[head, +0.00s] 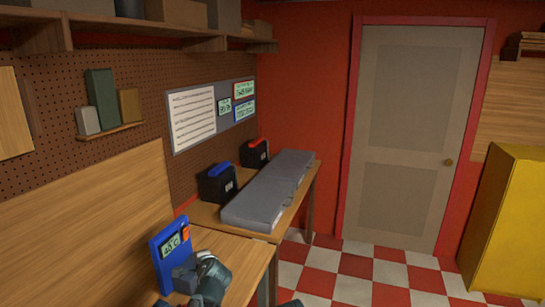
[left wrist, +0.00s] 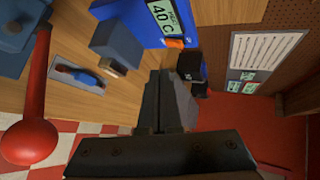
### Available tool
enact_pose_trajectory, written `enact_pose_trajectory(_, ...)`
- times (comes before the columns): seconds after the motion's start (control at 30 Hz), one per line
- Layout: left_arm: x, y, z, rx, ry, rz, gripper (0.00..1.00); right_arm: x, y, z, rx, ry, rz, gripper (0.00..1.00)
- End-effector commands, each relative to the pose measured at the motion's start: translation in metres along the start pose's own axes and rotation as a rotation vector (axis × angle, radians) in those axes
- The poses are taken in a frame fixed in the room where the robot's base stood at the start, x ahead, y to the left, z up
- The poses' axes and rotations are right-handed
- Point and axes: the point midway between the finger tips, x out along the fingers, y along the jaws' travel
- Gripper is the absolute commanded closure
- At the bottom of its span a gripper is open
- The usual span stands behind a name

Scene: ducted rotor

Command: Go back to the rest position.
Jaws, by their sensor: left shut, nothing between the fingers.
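My left gripper (left wrist: 165,85) shows in the left wrist view with its two dark fingers together and nothing between them.
A blue meter (head: 170,254) stands on the near worktop (head: 232,258); it also shows in the left wrist view (left wrist: 130,22) beside a grey block (left wrist: 117,46). A red ball-ended lever (left wrist: 30,142) is close. Checkered floor is clear toward the door (head: 415,140).

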Motion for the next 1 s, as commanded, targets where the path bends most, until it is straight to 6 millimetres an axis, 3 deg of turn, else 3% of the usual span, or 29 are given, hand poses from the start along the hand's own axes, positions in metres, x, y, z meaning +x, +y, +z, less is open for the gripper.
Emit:
enact_pose_trajectory(0.27, -0.032, 0.084, 0.037, -0.415, -0.126, 0.322, 1.0, 0.0, 0.0, 0.0, 0.0, 0.0, 0.0, 1.0)
enact_pose_trajectory(0.47, -0.079, 0.153, 0.049, -0.723, -0.265, 0.614, 1.0, 0.0, 0.0, 0.0, 0.0, 0.0, 0.0, 1.0)
enact_pose_trajectory(0.6, -0.118, 0.19, 0.048, -0.883, -0.366, 0.804, 1.0, 0.0, 0.0, 0.0, 0.0, 0.0, 0.0, 1.0)
enact_pose_trajectory(0.77, -0.165, 0.221, 0.045, -1.018, -0.485, 1.006, 1.0, 0.0, 0.0, 0.0, 0.0, 0.0, 0.0, 1.0)
enact_pose_trajectory(0.8, -0.165, 0.236, 0.036, -0.994, -0.483, 1.013, 1.0, 0.014, -0.001, -0.001, 0.0, 0.0, 0.0, 1.0)
enact_pose_trajectory(1.0, -0.179, 0.282, 0.007, -0.859, -0.461, 1.019, 1.0, 0.05, -0.005, -0.003, -0.001, 0.0, 0.0, 1.0)
